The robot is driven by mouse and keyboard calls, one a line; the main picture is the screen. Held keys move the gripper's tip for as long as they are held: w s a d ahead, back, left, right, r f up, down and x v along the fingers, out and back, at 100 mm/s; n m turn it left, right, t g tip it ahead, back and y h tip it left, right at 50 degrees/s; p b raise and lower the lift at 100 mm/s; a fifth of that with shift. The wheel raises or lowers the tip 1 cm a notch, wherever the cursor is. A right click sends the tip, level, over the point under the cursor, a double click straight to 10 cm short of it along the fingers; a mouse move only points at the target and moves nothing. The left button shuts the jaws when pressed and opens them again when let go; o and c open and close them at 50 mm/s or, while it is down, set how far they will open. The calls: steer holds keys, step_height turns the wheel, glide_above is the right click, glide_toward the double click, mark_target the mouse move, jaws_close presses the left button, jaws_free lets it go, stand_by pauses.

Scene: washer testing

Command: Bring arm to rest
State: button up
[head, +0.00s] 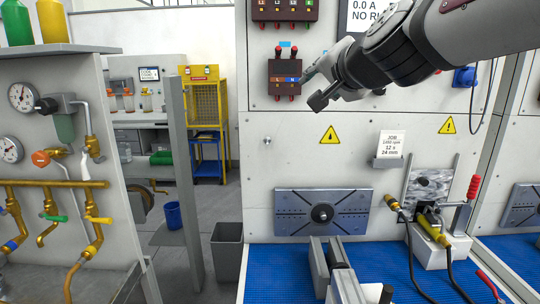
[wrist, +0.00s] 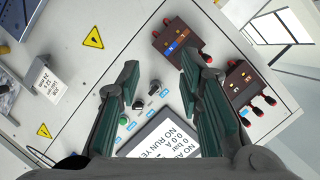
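My arm (head: 398,48) reaches in from the upper right in the head view, raised in front of the white test panel (head: 290,150). My gripper (head: 314,88) is at its left end, pointing left, well above the blue bench mat. In the wrist view my gripper (wrist: 160,82) shows two dark fingers with green pads standing apart, with nothing between them. Behind the fingers is the panel with small knobs and a display (wrist: 165,138) reading "NO RUN YET". Its lower part is hidden by my gripper.
A brown terminal block (head: 285,80) is on the panel near my gripper. Below are a slotted plate (head: 322,212), a job card (head: 391,144) and a fixture with a red-handled clamp (head: 473,188). A pipe stand (head: 50,185) is at left.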

steer(key=s+d+f+n+g+h, duration=0.1)
steer(key=s+d+f+n+g, duration=0.3)
steer(key=s+f, duration=0.7)
steer(key=s+d+f+n+g+h, duration=0.1)
steer(key=s+d+f+n+g, duration=0.2)
steer(key=s+f, duration=0.8)
steer(key=s+d+g, duration=0.2)
steer(key=s, duration=0.5)
steer(key=shift+n+h, duration=0.4)
